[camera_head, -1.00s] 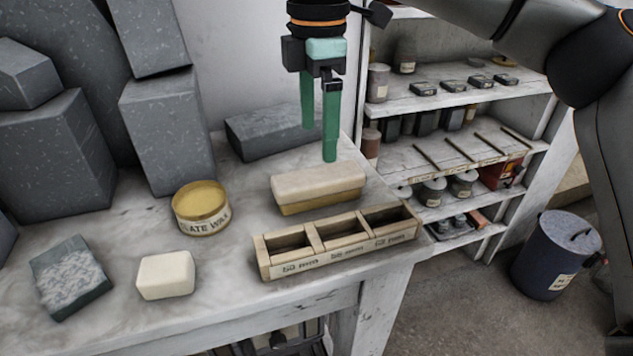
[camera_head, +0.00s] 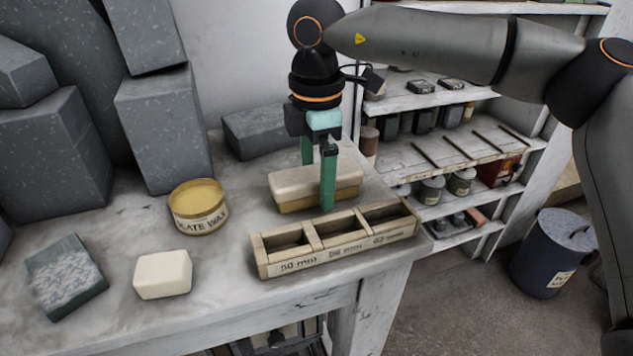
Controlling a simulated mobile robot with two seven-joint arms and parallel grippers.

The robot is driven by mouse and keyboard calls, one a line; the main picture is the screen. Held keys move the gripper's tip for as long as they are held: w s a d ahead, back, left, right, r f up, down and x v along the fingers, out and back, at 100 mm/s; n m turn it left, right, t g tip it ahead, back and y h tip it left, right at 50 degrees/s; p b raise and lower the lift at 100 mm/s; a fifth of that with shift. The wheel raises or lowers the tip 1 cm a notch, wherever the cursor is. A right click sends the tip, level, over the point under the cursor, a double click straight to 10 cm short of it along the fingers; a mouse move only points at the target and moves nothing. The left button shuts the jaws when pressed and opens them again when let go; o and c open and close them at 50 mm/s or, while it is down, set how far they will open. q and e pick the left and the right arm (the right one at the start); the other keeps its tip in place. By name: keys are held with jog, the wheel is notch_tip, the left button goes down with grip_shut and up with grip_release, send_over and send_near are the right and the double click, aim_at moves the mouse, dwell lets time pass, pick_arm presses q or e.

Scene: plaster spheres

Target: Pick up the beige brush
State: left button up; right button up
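The beige brush (camera_head: 292,188), a block with a pale top and a yellower underside, lies on the marble-topped bench behind the wooden tray. My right gripper (camera_head: 317,187) points straight down over it with its green fingers apart. One finger stands in front of the brush's near side and covers part of it. The other finger is behind the brush, and its tip is hidden. I cannot tell whether either finger touches the brush. My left gripper is not in view.
The three-compartment wooden tray (camera_head: 338,254) is close in front of the brush. A yellow wax tin (camera_head: 198,207), a cream block (camera_head: 163,275) and a dark textured block (camera_head: 66,277) lie to the left. Grey stone blocks (camera_head: 165,130) stand behind. A shelf unit (camera_head: 440,155) is at right.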

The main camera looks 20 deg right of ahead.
aim_at(316, 172)
grip_shut()
dwell(0.6)
jog(key=shift+r, duration=0.1)
jog(key=shift+r, duration=0.5)
notch_tip(316, 172, up, 2)
jog(key=shift+r, duration=0.2)
jog(key=s+r+b, duration=0.1)
jog(key=s+r, duration=0.8)
jog(key=s, duration=0.5)
jog(key=shift+a+r+b, duration=0.2)
jog(key=shift+a+b, duration=0.1)
jog(key=shift+a, duration=0.15)
